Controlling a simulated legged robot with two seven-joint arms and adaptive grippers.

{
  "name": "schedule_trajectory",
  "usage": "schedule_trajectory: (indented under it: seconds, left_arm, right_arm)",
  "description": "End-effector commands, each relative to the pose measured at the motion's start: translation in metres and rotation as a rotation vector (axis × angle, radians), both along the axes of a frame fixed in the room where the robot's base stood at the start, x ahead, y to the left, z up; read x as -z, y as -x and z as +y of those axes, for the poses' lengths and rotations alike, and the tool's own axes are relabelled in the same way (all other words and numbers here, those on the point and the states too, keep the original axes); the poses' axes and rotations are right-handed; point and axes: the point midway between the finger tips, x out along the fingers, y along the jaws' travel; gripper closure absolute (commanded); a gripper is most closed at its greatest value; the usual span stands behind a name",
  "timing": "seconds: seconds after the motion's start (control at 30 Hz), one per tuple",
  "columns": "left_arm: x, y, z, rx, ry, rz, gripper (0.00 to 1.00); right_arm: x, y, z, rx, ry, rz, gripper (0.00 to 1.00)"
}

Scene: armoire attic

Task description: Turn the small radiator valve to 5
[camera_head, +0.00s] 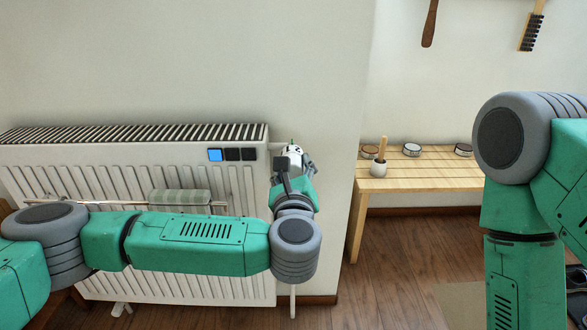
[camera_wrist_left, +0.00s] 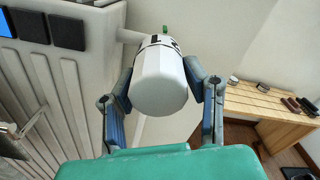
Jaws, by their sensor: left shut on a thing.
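The white radiator valve (camera_head: 295,153) sits at the upper right corner of the white radiator (camera_head: 150,270). In the left wrist view the valve (camera_wrist_left: 160,82) is a white faceted knob with a dark marked band and a small green mark behind it. My left gripper (camera_head: 292,168) is shut on the valve, with one finger on each side of the knob in the left wrist view (camera_wrist_left: 162,88).
A panel with one blue and two dark squares (camera_head: 232,154) is on the radiator. A towel (camera_head: 180,197) hangs on a rail in front of it. Wall lies behind.

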Motion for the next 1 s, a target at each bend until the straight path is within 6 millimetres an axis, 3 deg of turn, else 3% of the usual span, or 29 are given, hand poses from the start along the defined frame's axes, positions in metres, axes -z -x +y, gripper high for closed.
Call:
schedule_trajectory:
  seconds: [0.1, 0.13, 0.17, 0.57, 0.67, 1.0]
  left_arm:
    - [0.007, 0.002, -0.001, 0.004, -0.005, 0.015, 0.89]
    - [0.008, 0.002, -0.001, 0.004, -0.005, 0.015, 0.49]
    - [0.007, 0.002, -0.001, 0.003, -0.005, 0.014, 0.39]
    - [0.002, 0.006, -0.001, 0.003, -0.002, 0.004, 0.39]
    - [0.002, 0.019, -0.001, 0.005, -0.002, 0.004, 0.39]
    - [0.004, 0.090, -0.002, 0.006, -0.002, 0.008, 0.39]
  right_arm:
    - [0.000, 0.000, 0.000, 0.000, 0.000, 0.000, 0.60]
    - [0.000, 0.000, 0.000, 0.000, 0.000, 0.000, 0.60]
    - [0.000, 0.000, 0.000, 0.000, 0.000, 0.000, 0.60]
    - [0.000, 0.001, 0.000, 0.000, 0.000, -0.002, 0.60]
    - [-0.001, 0.001, 0.000, 0.000, 0.000, -0.003, 0.60]
    - [-0.001, 0.001, 0.000, 0.000, 0.000, -0.003, 0.60]
